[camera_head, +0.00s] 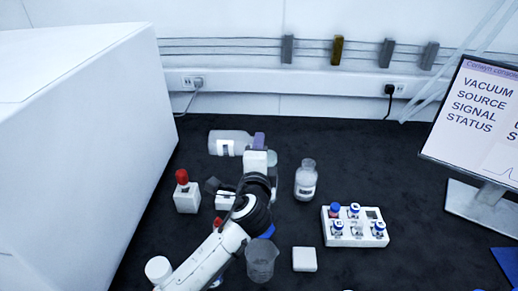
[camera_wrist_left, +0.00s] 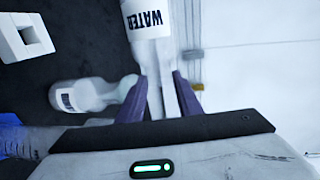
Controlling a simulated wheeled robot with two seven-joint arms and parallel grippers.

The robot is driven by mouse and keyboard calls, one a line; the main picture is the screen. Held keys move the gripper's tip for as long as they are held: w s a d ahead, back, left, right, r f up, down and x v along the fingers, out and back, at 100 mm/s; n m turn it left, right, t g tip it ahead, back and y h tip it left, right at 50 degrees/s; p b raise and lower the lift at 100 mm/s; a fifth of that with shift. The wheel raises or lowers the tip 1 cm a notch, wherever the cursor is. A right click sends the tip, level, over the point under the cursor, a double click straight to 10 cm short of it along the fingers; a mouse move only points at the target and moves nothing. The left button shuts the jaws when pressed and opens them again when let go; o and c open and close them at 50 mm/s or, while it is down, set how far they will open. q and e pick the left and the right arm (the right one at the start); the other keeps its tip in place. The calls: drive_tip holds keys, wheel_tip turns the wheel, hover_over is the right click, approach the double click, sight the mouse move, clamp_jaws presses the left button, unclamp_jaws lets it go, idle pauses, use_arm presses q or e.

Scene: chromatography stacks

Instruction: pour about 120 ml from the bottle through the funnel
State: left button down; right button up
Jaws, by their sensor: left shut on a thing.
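My left gripper (camera_head: 258,145) is shut on a clear bottle (camera_head: 230,142) with a white label. The bottle is on its side in the head view, its body to the left of the gripper. In the left wrist view my left gripper (camera_wrist_left: 160,100) has purple fingers on either side of the bottle's narrower part, and the label (camera_wrist_left: 146,18) reads WATER. A clear beaker (camera_head: 262,260) stands below my forearm. I cannot make out a funnel; my arm hides part of the table. My right gripper is not in view.
A second clear bottle (camera_head: 306,180) stands right of the gripper. A white vial rack (camera_head: 354,241) and a small white block (camera_head: 304,259) are on the dark table. A monitor (camera_head: 480,120) stands at right.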

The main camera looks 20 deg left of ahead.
use_arm(q)
drive_tip(key=shift+r, duration=0.1)
drive_tip(key=r+n, duration=0.1)
drive_tip(key=a+n, duration=0.1)
drive_tip(key=n, duration=0.1)
drive_tip(key=r+n+h, duration=0.1)
drive_tip(key=n, duration=0.1)
drive_tip(key=shift+s+a+r, duration=0.15)
drive_tip(key=shift+s+r, duration=0.05)
drive_tip(key=shift+r, duration=0.15)
